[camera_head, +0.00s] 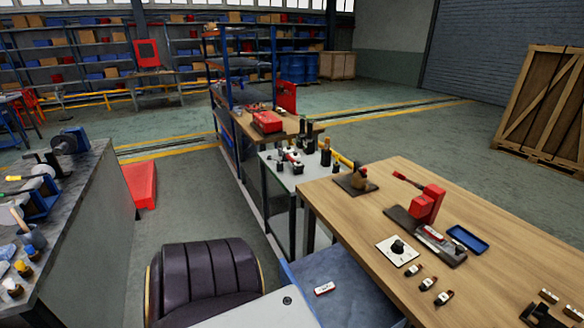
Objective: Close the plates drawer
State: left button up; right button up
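No drawer marked as the plates drawer can be made out. A blue surface (348,283) shows below the left edge of the wooden workbench (335,195), with a small white and red piece (324,288) on it. I cannot tell whether this is an open drawer or a cabinet top. A pale grey panel (250,313) with a dark round spot lies beside it at the bottom edge; I cannot tell what it belongs to. Neither of my grippers shows in the head view.
A dark padded chair (203,278) stands left of the pale panel. The workbench carries a red hand press (427,205), a blue tray (468,239) and small parts. A grey bench (85,215) stands at left. Open floor (195,220) lies between.

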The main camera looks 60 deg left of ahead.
aim_at(356, 301)
jog(key=u, duration=0.4)
jog(key=i+u, duration=0.1)
jog(key=u, duration=0.3)
jog(key=i+j+u, duration=0.1)
jog(key=u, duration=0.7)
jog(key=i+u, duration=0.1)
jog(key=u, duration=0.3)
